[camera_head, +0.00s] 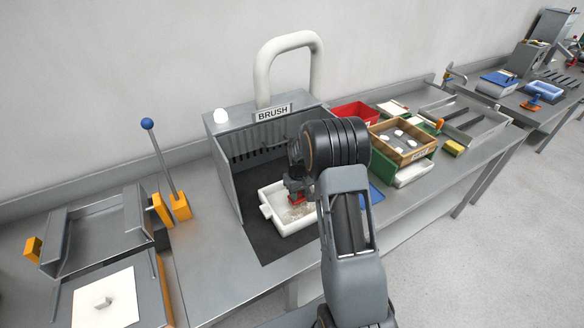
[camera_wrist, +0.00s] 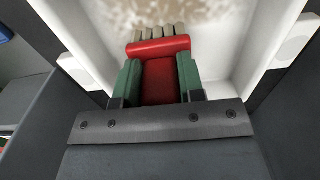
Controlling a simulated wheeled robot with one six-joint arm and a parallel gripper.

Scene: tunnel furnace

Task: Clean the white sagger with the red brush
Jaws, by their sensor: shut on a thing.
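The white sagger (camera_head: 268,209) sits on the dark mat inside the grey booth marked BRUSH. It is a shallow square tray with side lugs; its floor shows brown, speckled residue, also seen in the wrist view (camera_wrist: 270,60). My gripper (camera_wrist: 160,82) is shut on the red brush (camera_wrist: 158,48), with a green finger on each side of its handle. The brush's pale bristles point at the sagger's stained floor. In the head view the red brush (camera_head: 297,199) is over the sagger's inside, partly hidden by my arm. I cannot tell whether the bristles touch the floor.
The grey booth (camera_head: 226,165) has walls around the sagger, and a white pipe (camera_head: 262,75) rises behind it. A blue-knobbed lever (camera_head: 163,165) stands to the left. A red bin (camera_head: 352,113) and a wooden tray (camera_head: 421,152) with white pieces stand to the right.

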